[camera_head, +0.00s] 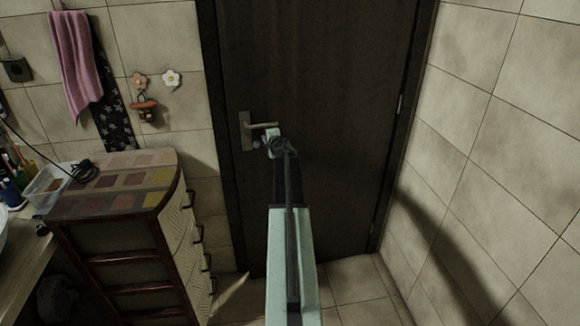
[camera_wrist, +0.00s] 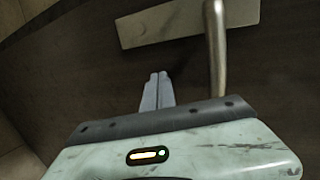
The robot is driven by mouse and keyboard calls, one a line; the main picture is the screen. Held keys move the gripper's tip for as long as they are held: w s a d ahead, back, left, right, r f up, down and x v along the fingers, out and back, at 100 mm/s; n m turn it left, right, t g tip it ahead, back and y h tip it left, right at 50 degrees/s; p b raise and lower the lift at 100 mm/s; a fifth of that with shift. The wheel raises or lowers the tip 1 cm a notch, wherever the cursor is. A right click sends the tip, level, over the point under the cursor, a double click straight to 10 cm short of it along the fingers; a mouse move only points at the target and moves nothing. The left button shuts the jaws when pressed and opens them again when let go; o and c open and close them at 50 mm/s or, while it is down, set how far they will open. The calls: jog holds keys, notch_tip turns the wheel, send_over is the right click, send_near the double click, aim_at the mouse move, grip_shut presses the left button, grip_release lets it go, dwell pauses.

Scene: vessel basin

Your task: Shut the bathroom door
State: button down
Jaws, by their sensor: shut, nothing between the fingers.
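The dark brown bathroom door (camera_head: 330,110) fills the middle of the head view, and hinges show along its right side. It looks flush with its frame, though I cannot tell whether it is latched. The metal door handle (camera_head: 262,126) is on the door's left side, its lever pointing right from a pale plate. My gripper (camera_head: 264,144) is just below the lever. In the wrist view, the fingers (camera_wrist: 157,92) are together and empty, with the handle lever (camera_wrist: 216,50) beside them on the right and the plate above. I cannot tell whether they touch the door.
A drawer cabinet (camera_head: 120,190) stands left of the door, with a clear plastic box (camera_head: 48,183) near it. A pink towel (camera_head: 76,60) hangs on the left wall. A tiled wall (camera_head: 500,130) closes in on the right. Some tiled floor (camera_head: 352,283) is clear before the door.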

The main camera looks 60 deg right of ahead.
jog(key=w+d+r, duration=0.1)
jog(key=w+d, duration=0.4)
jog(key=d, duration=0.1)
jog(key=shift+r, duration=0.2)
jog(key=s+a+r+p, duration=0.2)
jog(key=s+a+p, duration=0.1)
jog(key=s+a, duration=0.6)
jog(key=shift+s+a+y+p, duration=0.3)
jog(key=shift+s+a+p, duration=0.1)
jog(key=shift+a, duration=0.8)
